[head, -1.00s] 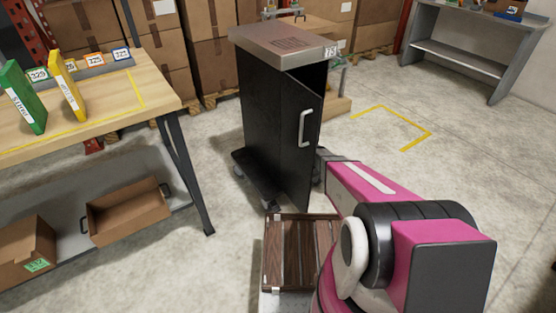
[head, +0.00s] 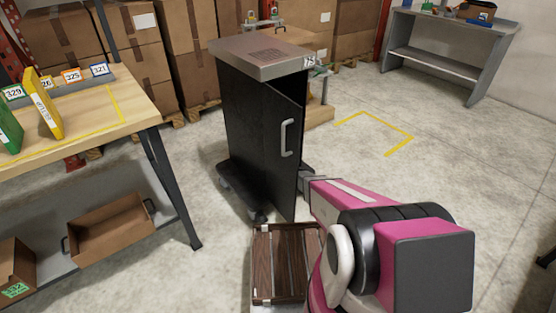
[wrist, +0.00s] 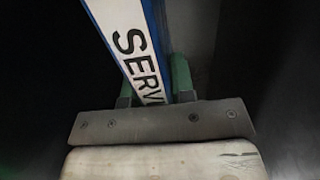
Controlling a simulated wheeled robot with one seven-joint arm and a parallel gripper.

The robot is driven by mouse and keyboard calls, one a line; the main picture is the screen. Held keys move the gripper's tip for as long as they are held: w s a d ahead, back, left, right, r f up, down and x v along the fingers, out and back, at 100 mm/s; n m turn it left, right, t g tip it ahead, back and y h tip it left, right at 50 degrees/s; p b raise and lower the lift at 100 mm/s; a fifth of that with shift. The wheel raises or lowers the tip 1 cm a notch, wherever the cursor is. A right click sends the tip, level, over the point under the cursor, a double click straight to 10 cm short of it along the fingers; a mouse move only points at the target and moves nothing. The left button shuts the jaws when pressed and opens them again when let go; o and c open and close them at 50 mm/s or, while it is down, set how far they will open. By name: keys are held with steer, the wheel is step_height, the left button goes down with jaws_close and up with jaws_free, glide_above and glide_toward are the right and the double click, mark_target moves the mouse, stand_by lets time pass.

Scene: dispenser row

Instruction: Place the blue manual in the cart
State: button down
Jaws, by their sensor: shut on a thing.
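The blue manual (wrist: 135,42) shows in the wrist view as a blue-edged white spine with the letters "SERV". My gripper (wrist: 153,88) is shut on it, with a green fingertip on each side. Dark surfaces surround it there. The cart (head: 240,125) is a black wheeled cabinet with a grey top and a "75" label, in the middle of the head view. Its door (head: 284,160) with a pale handle stands ajar. My pink arm reaches to behind the door. My gripper and the manual are hidden in the head view, and the manual's lower end is out of view.
A wooden bench (head: 90,115) at left holds a yellow manual (head: 45,105), a green manual (head: 8,130) and number labels. A brown bin (head: 110,230) sits on its lower shelf. A slatted wooden tray (head: 262,262) is below the cart in the picture. Open floor lies right.

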steer(key=c, duration=1)
jaws_free()
steer(key=shift+o, duration=0.2)
steer(key=v, duration=1.2)
